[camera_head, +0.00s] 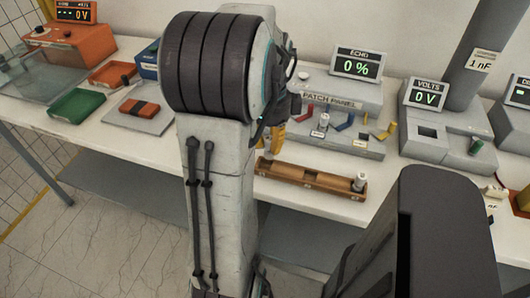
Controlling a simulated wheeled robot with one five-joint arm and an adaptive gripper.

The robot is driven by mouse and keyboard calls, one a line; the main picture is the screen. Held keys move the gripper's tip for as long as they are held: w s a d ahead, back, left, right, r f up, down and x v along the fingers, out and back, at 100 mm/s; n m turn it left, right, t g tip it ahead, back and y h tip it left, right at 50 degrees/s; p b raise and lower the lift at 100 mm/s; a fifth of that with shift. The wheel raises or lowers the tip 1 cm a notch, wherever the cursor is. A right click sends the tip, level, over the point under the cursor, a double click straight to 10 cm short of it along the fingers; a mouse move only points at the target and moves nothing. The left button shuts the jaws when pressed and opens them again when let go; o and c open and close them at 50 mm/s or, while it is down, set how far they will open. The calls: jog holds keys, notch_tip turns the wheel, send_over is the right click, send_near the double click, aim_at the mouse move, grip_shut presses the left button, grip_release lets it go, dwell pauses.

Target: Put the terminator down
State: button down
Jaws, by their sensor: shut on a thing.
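My arm stands in the centre and hides much of the bench behind it. My gripper (275,142) shows only in part, as a small yellow piece just right of the arm, above the left end of a wooden rack (312,186). It is shut on a small pale cylinder, seemingly the terminator (268,160), which is partly hidden by the arm. I cannot tell whether the cylinder touches the rack. Another pale cylinder (360,181) stands upright at the rack's right end.
Behind the rack is the patch panel (345,138) with coloured plugs and an ECHO display (356,64) reading 0 %. A VOLTS unit (428,95) reads 0 V.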

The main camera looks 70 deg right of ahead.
aim_at(265, 154)
jog(key=shift+w+a+f, duration=0.1)
jog(key=shift+w+f, duration=0.25)
jog(key=shift+w, duration=0.15)
jog(key=shift+f+p, duration=0.6)
jog(key=shift+p, duration=0.05)
jog(key=shift+f, duration=1.35)
jog(key=shift+f, duration=0.1)
jog(key=c, duration=1.2)
grip_release()
